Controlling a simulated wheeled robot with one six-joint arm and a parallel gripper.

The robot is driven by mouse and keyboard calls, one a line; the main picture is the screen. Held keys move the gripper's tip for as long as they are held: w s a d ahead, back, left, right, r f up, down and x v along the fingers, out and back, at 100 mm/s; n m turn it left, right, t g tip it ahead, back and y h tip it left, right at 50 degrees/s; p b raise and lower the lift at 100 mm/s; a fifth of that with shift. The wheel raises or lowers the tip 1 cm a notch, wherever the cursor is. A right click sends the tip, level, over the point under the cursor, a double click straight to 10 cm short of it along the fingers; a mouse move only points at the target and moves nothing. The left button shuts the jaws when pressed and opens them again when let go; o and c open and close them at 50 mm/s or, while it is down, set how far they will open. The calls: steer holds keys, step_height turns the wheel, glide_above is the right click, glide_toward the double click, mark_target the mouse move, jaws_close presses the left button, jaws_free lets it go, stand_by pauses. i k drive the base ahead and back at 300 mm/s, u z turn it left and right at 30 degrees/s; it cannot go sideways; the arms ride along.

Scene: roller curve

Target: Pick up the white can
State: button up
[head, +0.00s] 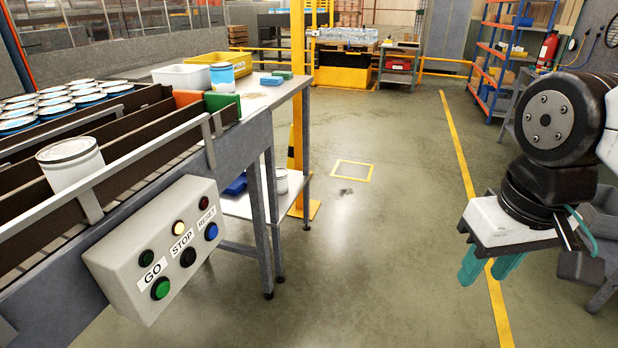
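A white can (70,163) stands upright in the near lane of the roller conveyor (140,152) at the left. The lane's rail partly hides its lower part. My gripper (487,270) hangs at the right over the floor, far from the can, with its teal fingers pointing down. The fingers are apart with nothing between them. Another whitish can (281,181) stands on the lower shelf of the table.
Several blue-and-white cans (55,100) fill the far lane. A grey control box (160,245) juts from the conveyor's front. A table (262,92) holds bins and a blue-banded can (222,77). A yellow post (298,110) stands beside it. The middle floor is clear.

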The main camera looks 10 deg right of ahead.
mark_target(282, 176)
steer(key=z, duration=0.8)
steer(key=i, duration=1.15)
steer(key=z, duration=0.6)
steer(key=i, duration=1.2)
steer(key=u, duration=0.85)
steer(key=i, duration=1)
steer(key=u, duration=1.15)
steer(key=i, duration=0.3)
steer(key=z, duration=0.1)
